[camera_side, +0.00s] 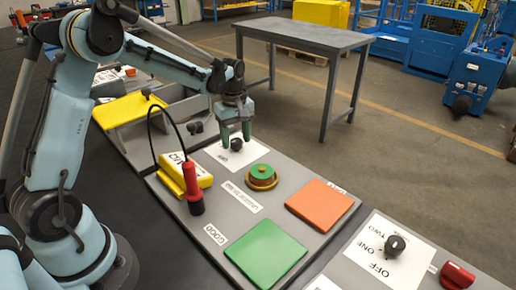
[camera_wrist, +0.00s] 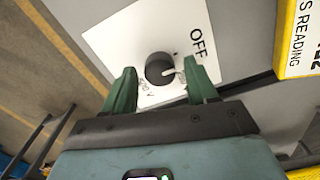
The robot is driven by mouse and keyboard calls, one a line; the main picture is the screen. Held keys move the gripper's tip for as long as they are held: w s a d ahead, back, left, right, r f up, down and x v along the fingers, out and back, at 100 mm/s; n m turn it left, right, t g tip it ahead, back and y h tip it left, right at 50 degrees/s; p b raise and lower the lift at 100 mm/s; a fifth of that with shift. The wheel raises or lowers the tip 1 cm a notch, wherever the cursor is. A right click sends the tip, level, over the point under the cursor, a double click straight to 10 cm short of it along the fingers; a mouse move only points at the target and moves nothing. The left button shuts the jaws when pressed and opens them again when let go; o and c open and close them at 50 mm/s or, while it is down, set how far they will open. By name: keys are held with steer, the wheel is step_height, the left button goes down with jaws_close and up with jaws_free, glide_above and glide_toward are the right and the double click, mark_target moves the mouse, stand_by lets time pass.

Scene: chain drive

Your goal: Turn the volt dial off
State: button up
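The volt dial (camera_wrist: 160,68) is a round black knob on a white label plate (camera_wrist: 130,35). The word OFF is printed at the plate's upper right in the wrist view, and small blurred print lies below the knob. A pale mark shows at the knob's lower right edge; I cannot tell its exact setting. The dial (camera_side: 236,145) also shows in the side view, just under my gripper (camera_side: 236,138). In the wrist view my gripper (camera_wrist: 159,70) has its green fingers apart on either side of the dial, with gaps to it. It holds nothing.
A yellow box with a red probe (camera_side: 193,185) and black cable stands left of the dial. A green-topped round button (camera_side: 262,175), an orange plate (camera_side: 319,205) and a green plate (camera_side: 265,253) lie nearer the camera. Another black knob (camera_side: 394,245) is at right.

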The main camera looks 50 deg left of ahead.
mark_target(236, 141)
steer(key=shift+o, duration=0.2)
steer(key=shift+r, duration=0.1)
step_height(236, 141, up, 12)
stand_by(0.6)
steer(key=s+d+f+m+t, duration=0.1)
steer(key=s+d+m+t, duration=0.2)
steer(key=s+d+m, duration=0.2)
steer(key=s+d+f+m+t, duration=0.1)
steer(key=s+d+m+t, duration=0.3)
steer(key=s+m, duration=0.6)
steer(key=shift+s+d+f, duration=0.15)
steer(key=shift+s+d, duration=0.15)
steer(key=shift+d, duration=0.7)
